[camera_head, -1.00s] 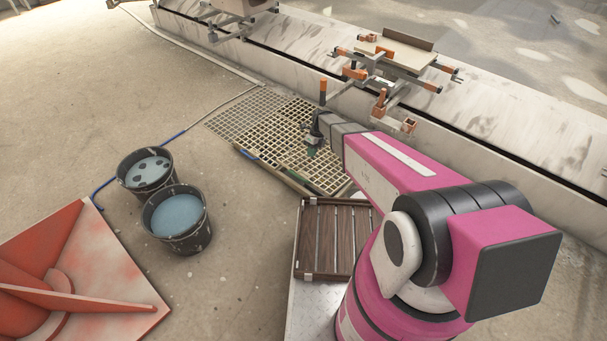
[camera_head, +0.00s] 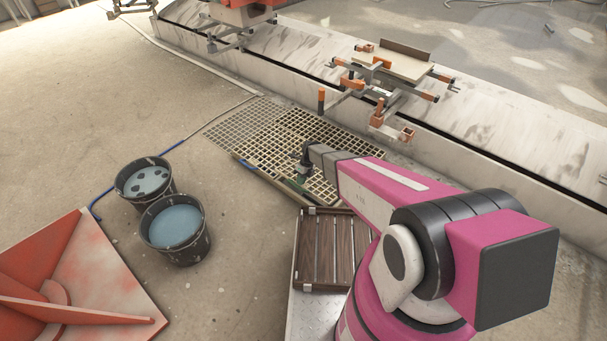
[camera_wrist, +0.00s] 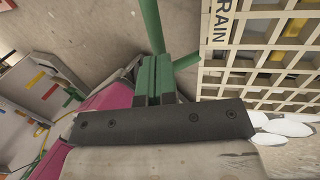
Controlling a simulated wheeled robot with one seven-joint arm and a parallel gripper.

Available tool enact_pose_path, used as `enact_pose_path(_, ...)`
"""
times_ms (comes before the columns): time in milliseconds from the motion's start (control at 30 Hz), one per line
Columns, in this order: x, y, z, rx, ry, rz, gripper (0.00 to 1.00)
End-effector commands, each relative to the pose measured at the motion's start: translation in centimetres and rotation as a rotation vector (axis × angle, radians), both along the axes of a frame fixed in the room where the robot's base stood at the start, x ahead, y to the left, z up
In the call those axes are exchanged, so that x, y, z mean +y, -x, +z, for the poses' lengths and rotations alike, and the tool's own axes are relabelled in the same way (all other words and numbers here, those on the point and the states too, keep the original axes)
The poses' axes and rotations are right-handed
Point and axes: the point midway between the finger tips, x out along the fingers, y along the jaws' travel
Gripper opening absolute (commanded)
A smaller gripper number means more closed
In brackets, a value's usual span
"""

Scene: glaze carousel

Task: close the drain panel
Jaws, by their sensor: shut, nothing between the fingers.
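The fingers (camera_wrist: 155,72) are shut and empty in the wrist view. A green bar (camera_wrist: 150,22) shows beyond them; I cannot tell whether they touch it.
Two black buckets of liquid, one nearer (camera_head: 175,228) and one farther (camera_head: 145,182), stand at left. A slatted wooden rack (camera_head: 325,250) is close to my arm. Carousel arms with orange clamps (camera_head: 378,122) overhang the plinth (camera_head: 470,150). Floor between buckets and panel is clear.

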Motion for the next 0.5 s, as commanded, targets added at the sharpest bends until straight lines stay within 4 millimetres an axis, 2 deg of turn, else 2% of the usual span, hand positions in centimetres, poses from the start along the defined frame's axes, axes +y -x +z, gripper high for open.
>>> enact_pose_path(167,0.27,0.37,-1.02,0.001,0.001,0.0,0.0)
enact_pose_path(500,0.28,0.41,-1.1,0.001,0.001,0.0,0.0)
